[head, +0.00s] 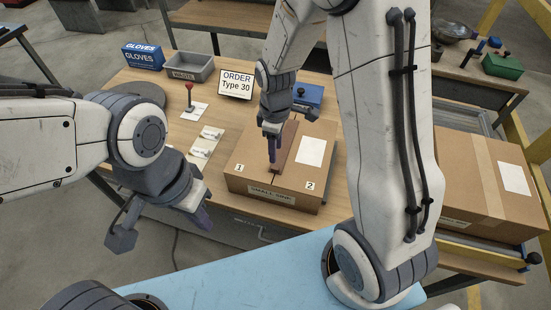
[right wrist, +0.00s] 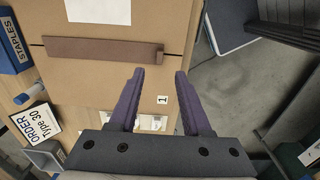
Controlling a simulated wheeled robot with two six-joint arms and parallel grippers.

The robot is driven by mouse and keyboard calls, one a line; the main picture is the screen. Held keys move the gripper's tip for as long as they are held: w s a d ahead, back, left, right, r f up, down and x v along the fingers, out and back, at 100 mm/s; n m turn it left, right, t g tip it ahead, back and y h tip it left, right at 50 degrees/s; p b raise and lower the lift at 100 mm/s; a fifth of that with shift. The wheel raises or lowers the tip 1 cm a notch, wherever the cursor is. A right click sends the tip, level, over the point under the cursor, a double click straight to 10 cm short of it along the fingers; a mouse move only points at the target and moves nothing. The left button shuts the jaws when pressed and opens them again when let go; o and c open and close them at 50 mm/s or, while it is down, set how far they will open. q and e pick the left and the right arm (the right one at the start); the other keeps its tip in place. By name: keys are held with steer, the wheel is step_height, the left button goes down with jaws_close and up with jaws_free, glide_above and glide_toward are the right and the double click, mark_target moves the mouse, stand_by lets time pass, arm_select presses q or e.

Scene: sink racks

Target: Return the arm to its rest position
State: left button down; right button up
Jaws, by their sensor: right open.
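My right arm reaches over the workbench, and its gripper (head: 272,150) is above the closed cardboard box (head: 243,168). In the right wrist view my right gripper (right wrist: 160,74) is open and empty, with its purple fingers apart. The box (right wrist: 105,85) has a brown strip (right wrist: 100,51) along its top. The strip's end lies just beyond the fingertips; contact cannot be told. My left gripper (head: 160,225) is open and empty in front of the bench, left of the box and apart from it.
A second carton (head: 460,180) stands at right. Open floor lies front left.

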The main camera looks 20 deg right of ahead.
steer(key=shift+a+r, duration=0.1)
steer(key=shift+r, duration=1.05)
steer(key=s+a+r+m, duration=0.1)
steer(key=s+a+r, duration=0.2)
steer(key=s, duration=0.3)
steer(key=s+a+r+m, duration=0.1)
steer(key=s+a+r, duration=0.2)
steer(key=s, duration=0.4)
steer(key=s+a+r+m+y, duration=0.1)
steer(key=s+a+r+m, duration=0.1)
steer(key=s, duration=0.5)
steer(key=shift+s+a+r, duration=0.15)
steer(key=shift+a+r, duration=0.55)
steer(key=shift+r, duration=0.05)
